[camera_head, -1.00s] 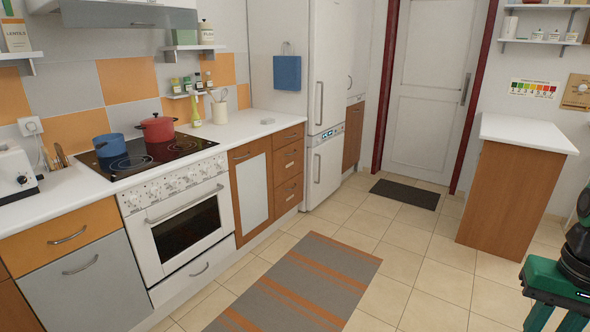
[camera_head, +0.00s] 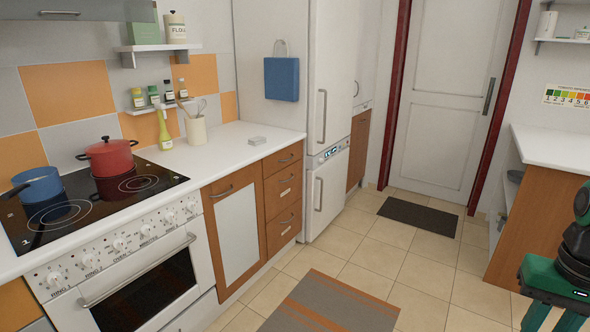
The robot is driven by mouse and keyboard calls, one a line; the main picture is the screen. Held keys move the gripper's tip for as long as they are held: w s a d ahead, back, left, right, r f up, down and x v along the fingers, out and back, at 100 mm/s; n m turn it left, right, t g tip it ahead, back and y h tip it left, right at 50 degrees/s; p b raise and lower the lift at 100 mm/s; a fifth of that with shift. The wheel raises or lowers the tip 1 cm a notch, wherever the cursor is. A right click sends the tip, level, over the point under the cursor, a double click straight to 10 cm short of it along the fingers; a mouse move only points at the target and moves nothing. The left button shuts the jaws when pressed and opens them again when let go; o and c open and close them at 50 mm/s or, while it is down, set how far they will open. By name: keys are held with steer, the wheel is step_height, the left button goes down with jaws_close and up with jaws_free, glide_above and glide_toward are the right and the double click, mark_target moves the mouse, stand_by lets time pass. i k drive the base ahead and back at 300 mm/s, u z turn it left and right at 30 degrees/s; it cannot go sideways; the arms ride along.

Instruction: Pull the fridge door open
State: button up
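The tall white fridge (camera_head: 325,75) stands past the end of the counter, in the upper middle of the head view. Its upper door is shut and has a long vertical grey handle (camera_head: 322,115). A small control panel with a display (camera_head: 334,150) sits below that door. Under it is a lower white door with its own vertical handle (camera_head: 319,194). Green and black parts of my own arm show at the lower right edge, well apart from the fridge.
The counter (camera_head: 235,140), oven (camera_head: 130,285) and stove with a red pot (camera_head: 110,158) and blue pan (camera_head: 38,186) line the left. A wooden-sided island (camera_head: 530,225) stands right. Tiled floor, a striped rug (camera_head: 330,302) and a dark mat (camera_head: 418,216) lie between.

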mark_target(334, 24)
steer(key=i, duration=2.95)
